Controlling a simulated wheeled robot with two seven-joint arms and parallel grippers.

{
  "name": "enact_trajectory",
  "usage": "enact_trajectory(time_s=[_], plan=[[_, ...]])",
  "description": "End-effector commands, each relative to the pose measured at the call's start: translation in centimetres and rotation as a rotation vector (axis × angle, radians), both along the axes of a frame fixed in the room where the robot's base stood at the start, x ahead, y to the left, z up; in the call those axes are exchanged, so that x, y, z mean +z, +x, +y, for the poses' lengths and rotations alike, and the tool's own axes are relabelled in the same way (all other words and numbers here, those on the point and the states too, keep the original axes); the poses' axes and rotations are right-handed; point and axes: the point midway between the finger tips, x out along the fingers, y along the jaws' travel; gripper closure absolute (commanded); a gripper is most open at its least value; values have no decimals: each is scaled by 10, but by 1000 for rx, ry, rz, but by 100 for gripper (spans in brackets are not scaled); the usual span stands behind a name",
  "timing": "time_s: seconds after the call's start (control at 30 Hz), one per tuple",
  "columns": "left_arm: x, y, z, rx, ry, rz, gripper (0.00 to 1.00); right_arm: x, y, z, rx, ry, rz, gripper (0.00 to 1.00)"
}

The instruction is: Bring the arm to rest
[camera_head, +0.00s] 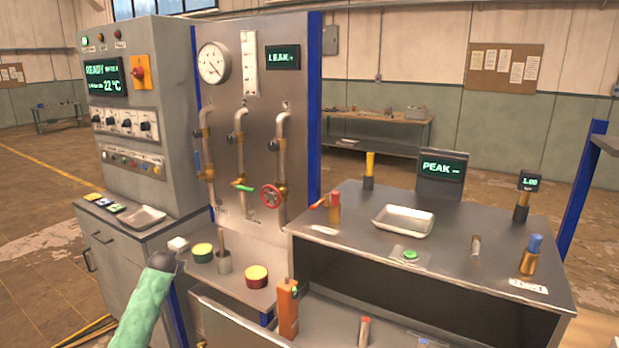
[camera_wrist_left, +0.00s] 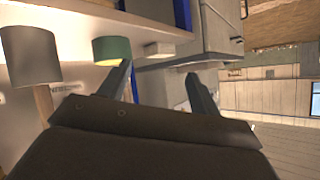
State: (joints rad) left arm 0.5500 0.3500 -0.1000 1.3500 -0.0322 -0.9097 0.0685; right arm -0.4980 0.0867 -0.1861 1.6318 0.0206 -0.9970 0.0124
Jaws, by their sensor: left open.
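My left arm (camera_head: 145,312), in a green sleeve, comes in at the lower left of the head view and ends in a dark wrist beside the bench. In the left wrist view my left gripper (camera_wrist_left: 160,84) has its two dark fingers spread apart, with nothing seen between them. A teal pot with a yellow top (camera_wrist_left: 112,50) and a white block (camera_wrist_left: 160,48) show beyond the fingers, and a grey cylinder (camera_wrist_left: 30,55) is at the left. My right gripper is in neither view.
The pot (camera_head: 202,253), a red-and-yellow pot (camera_head: 256,277) and an orange device (camera_head: 288,308) stand right of my arm. Behind are the panel with pipes (camera_head: 258,110) and a grey cabinet (camera_head: 130,250). A bench with a tray (camera_head: 403,232) is at the right. Floor is open at far left.

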Motion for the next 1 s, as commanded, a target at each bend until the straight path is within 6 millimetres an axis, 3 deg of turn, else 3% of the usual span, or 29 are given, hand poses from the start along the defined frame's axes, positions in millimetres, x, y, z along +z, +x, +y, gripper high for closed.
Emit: enact_trajectory(time_s=[0.13, 0.57, 0.77, 1.0], plan=[[-17, -10, -5, -18, -18, 109, 37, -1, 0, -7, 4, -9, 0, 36], [-130, -70, -48, -56, -38, 209, 37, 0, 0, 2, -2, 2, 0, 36], [-213, -129, -82, -84, -61, 295, 37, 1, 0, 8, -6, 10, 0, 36], [-315, -226, -129, -119, -100, 415, 37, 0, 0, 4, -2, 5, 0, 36]])
